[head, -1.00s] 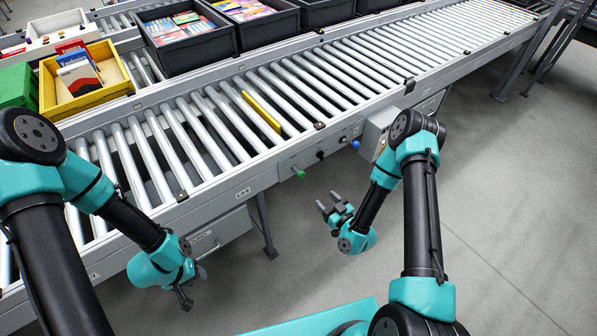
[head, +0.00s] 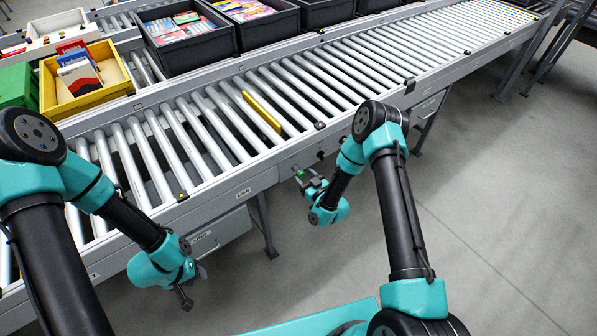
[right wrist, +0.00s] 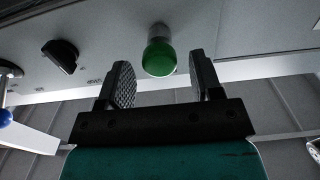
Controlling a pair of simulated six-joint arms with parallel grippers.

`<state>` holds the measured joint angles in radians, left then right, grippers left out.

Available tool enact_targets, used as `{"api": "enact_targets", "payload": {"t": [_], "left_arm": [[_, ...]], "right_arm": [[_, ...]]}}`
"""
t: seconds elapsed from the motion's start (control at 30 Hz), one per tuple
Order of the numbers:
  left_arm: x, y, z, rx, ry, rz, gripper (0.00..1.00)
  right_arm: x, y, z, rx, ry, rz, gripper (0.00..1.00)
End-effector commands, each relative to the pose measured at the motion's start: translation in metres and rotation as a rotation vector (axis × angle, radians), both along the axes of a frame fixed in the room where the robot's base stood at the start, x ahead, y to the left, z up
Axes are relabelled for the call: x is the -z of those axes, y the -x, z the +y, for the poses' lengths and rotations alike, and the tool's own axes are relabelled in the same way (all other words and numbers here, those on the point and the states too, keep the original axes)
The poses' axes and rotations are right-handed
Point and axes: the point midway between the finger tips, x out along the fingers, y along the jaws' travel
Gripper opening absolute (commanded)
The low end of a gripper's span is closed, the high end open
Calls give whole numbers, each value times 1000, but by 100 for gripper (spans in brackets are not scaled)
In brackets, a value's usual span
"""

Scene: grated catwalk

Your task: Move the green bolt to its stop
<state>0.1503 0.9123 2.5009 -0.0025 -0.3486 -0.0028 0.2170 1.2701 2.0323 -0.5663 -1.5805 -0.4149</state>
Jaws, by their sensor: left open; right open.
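The green bolt is a round green knob (right wrist: 159,58) on a short metal stem at the conveyor's front side panel. It also shows small in the head view (head: 299,172), close to my right gripper. My right gripper (head: 305,181) is open. In the right wrist view its two ridged fingers (right wrist: 160,85) stand on either side of the knob's line, with the knob just beyond their tips, not clasped. My left gripper (head: 188,290) is open and empty, low in front of the conveyor at the left, away from the knob.
A black knob (right wrist: 61,55) and a blue-ended lever (right wrist: 5,116) sit beside the bolt on the panel. A yellow bin (head: 48,92) and dark crates (head: 228,38) stand behind. The floor in front is free.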

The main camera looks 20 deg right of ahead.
Motion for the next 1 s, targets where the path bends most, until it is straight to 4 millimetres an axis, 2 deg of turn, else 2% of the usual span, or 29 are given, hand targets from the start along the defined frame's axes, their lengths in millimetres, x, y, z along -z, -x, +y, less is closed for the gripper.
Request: {"api": "enact_targets", "payload": {"t": [0.1, 0.23, 0.63, 1.0], "left_arm": [[0, 0, 0, 0, 0, 0, 43], [0, 0, 0, 0, 0, 0, 43], [0, 0, 0, 0, 0, 0, 43], [0, 0, 0, 0, 0, 0, 43]], "right_arm": [[0, -18, 8, 0, 1, -1, 59], [0, -31, 13, -1, 0, -1, 59], [0, -38, 15, 1, -1, 0, 59], [0, -38, 15, 0, -1, 0, 25]]}}
